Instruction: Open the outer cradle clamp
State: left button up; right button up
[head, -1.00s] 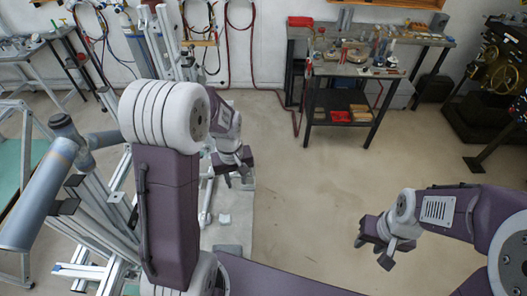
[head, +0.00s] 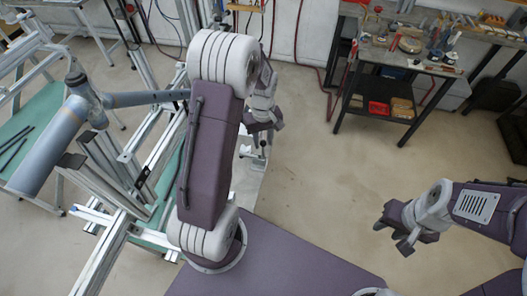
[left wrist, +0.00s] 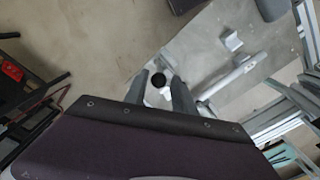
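The outer cradle clamp seems to be the small upright handle with a black knob (head: 262,144) on the jig's near rail, at centre in the head view. In the left wrist view the black round knob (left wrist: 158,80) shows between the fingertips. My left gripper (head: 263,125) is just above it in the head view; in the left wrist view its fingers (left wrist: 161,88) are apart, on either side of the knob. I cannot tell if they touch it. My right gripper (head: 395,236) is open and empty over bare floor at the right.
Blue-grey frame tubes (head: 45,150) lie across the aluminium jig (head: 105,250) on the left. My left upper arm hides part of the jig. The floor between is clear.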

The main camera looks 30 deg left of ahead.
aim_at(263, 153)
pick_arm(q)
notch_tip(263, 153, down, 7)
jog(key=shift+w+r+p, duration=0.15)
jog(key=shift+r+p, duration=0.05)
jog(key=shift+p, duration=0.65)
jog(key=shift+f, duration=0.6)
grip_shut()
